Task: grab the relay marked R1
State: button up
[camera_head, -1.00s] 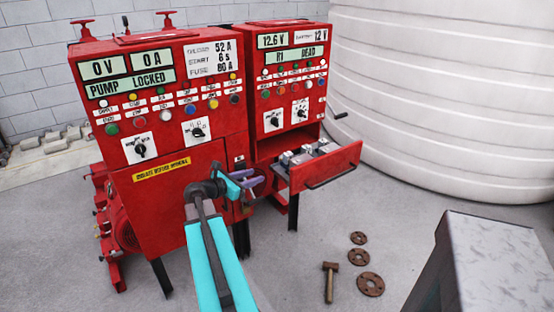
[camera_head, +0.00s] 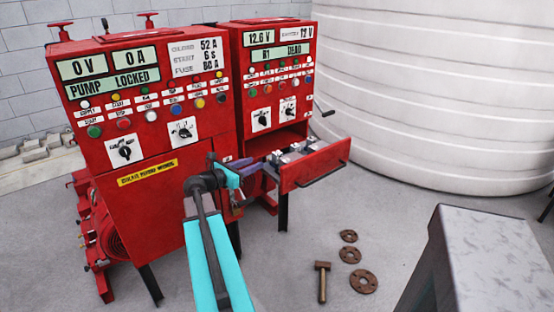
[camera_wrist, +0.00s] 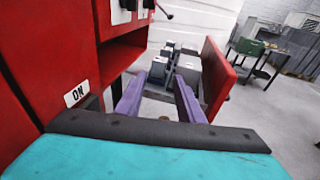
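The red drawer (camera_head: 318,168) of the right-hand cabinet is pulled out, with several grey-white relays (camera_head: 283,158) standing in it. No R1 mark is legible on any relay; the cabinet display (camera_head: 283,53) reads "R1 DEAD". My gripper (camera_head: 250,170) is just left of the drawer's open side in the head view. In the wrist view, its two purple fingers are apart and empty, pointing along the drawer (camera_wrist: 216,78). The nearest relay (camera_wrist: 158,69) appears ahead, between the fingertips. Whether any finger touches it cannot be told.
The left cabinet (camera_head: 150,120) stands close beside my arm. A red cabinet wall (camera_wrist: 65,40) is close on the left in the wrist view. A hammer (camera_head: 322,283) and rusty flanges (camera_head: 363,281) lie on the floor. A white tank (camera_head: 430,90) stands behind.

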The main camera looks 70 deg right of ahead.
send_near(275, 155)
jog(key=shift+p+x, duration=0.4)
jog(key=shift+x, duration=1.6)
jog(key=shift+w+d+f, duration=0.1)
jog(key=shift+d, duration=0.1)
jog(key=shift+p+x, duration=0.65)
jog(key=shift+x, duration=1.8)
jog(key=shift+f, duration=0.1)
jog(key=c, duration=0.8)
jog(key=shift+o, duration=0.2)
